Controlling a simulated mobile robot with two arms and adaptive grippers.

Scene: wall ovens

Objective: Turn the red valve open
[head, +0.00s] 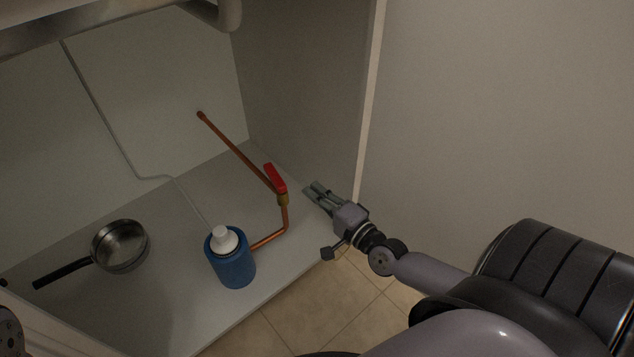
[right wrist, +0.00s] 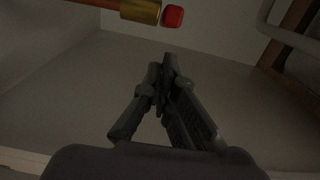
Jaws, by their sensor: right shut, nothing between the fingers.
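The red valve handle (head: 275,178) sits on a brass fitting (head: 283,200) on a copper pipe inside the cabinet. Its red end (right wrist: 173,16) and the brass fitting (right wrist: 140,10) also show at the top of the right wrist view. My right gripper (head: 312,188) is just right of the valve in the head view, apart from it, at the cabinet's right side. Its fingers (right wrist: 165,75) are closed together with nothing between them in the right wrist view. My left gripper is not clearly in view; only a dark part shows at the lower left edge.
A blue bottle with a white cap (head: 231,262) stands left of the pipe's lower bend. A steel pan (head: 121,246) with a black handle lies further left. The cabinet's right wall (head: 300,80) rises behind my gripper. Tiled floor (head: 300,315) lies in front.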

